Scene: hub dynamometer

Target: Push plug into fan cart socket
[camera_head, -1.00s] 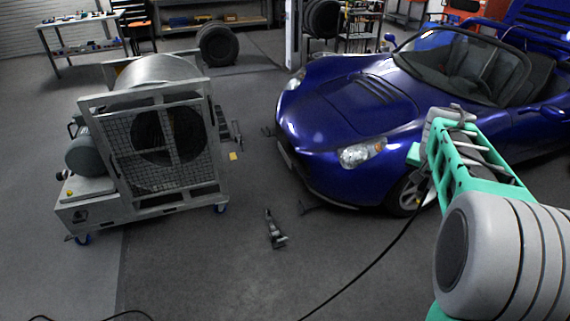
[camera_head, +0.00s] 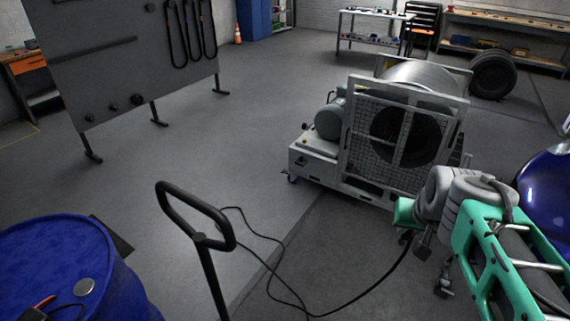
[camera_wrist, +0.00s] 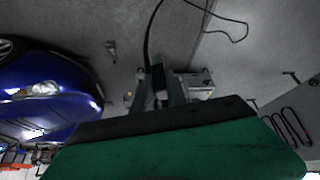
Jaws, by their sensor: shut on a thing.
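The fan cart (camera_head: 395,140), a grey caged fan on a wheeled base, stands right of centre in the head view. A small dark round socket (camera_head: 301,161) shows on the left end of its base. My gripper (camera_head: 412,240) is in front of the cart's right side, apart from the socket. In the wrist view my gripper (camera_wrist: 160,95) is shut on the dark plug (camera_wrist: 158,78), whose black cable (camera_wrist: 148,40) runs away from it. The cable (camera_head: 385,275) also trails to the floor in the head view. The plug's front is hidden. Part of the cart (camera_wrist: 203,82) shows beyond the fingers.
A blue drum (camera_head: 60,265) and a black push handle (camera_head: 205,240) stand at the front left. A grey panel (camera_head: 130,65) stands behind them. The blue car (camera_head: 548,195) is at the right edge. Floor left of the cart is open, with cable loops (camera_head: 270,245) nearer.

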